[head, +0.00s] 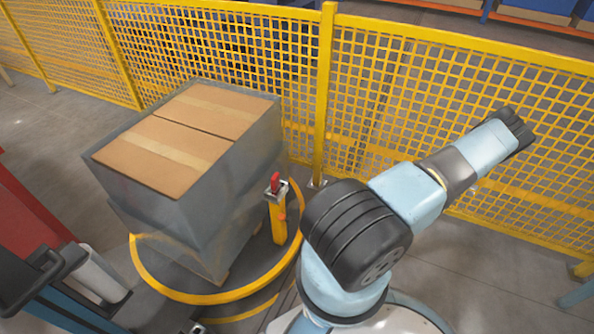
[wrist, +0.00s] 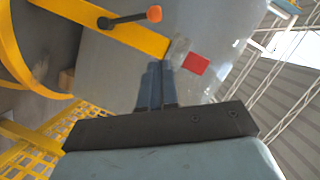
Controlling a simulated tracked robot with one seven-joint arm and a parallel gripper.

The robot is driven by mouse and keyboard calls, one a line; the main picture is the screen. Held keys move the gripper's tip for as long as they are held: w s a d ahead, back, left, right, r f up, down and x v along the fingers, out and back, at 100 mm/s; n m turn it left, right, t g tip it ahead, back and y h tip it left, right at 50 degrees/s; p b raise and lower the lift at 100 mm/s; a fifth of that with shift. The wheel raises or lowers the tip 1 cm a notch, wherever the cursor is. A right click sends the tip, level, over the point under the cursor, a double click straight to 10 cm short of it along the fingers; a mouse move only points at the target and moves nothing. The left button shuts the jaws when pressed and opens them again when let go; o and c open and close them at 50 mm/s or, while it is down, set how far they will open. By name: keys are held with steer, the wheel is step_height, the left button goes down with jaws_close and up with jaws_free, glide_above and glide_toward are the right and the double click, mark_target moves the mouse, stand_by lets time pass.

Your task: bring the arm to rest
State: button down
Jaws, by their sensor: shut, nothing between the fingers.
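My gripper (wrist: 155,68) shows in the wrist view, its two dark fingers together and empty. It points towards a yellow post (wrist: 118,27) with a black lever ending in an orange knob (wrist: 154,13) and a red part (wrist: 196,64) at its end. Whether the fingertips touch anything there I cannot tell. In the head view my arm (head: 410,195) rises from the lower middle towards the upper right. I cannot make out the gripper in the head view.
A pallet load of cartons (head: 165,155) in clear film stands left of my arm, inside a yellow ring (head: 215,298). A yellow post with a red top (head: 277,212) stands between them. Yellow mesh fence (head: 400,100) runs behind. Red and dark machinery (head: 35,225) is at left.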

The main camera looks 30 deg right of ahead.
steer(key=w+d+r+n+g+h, duration=0.15)
steer(key=r+g, duration=0.25)
steer(key=r, duration=0.5)
steer(key=w+d+r+n+g, duration=0.1)
steer(key=w+r+n+g, duration=0.2)
steer(key=r, duration=0.6)
steer(key=w+a+r+g+h, duration=0.1)
steer(key=a+r+g+h, duration=0.2)
steer(key=r, duration=0.7)
steer(key=w+a+r+g+h, duration=0.1)
steer(key=w+a+r+h, duration=0.3)
steer(key=r, duration=0.6)
steer(key=s+a+r+m+t+h, duration=0.1)
steer(key=s+a+r, duration=0.35)
steer(key=r, duration=0.35)
steer(key=s+a+r+m+t+h, duration=0.1)
steer(key=s+a+r, duration=0.2)
steer(key=a+r, duration=0.35)
steer(key=s+a+r+t+h, duration=0.1)
steer(key=s+a+r+t, duration=0.3)
steer(key=s+r, duration=0.6)
steer(key=shift+a+m, duration=0.45)
steer(key=shift+a, duration=0.25)
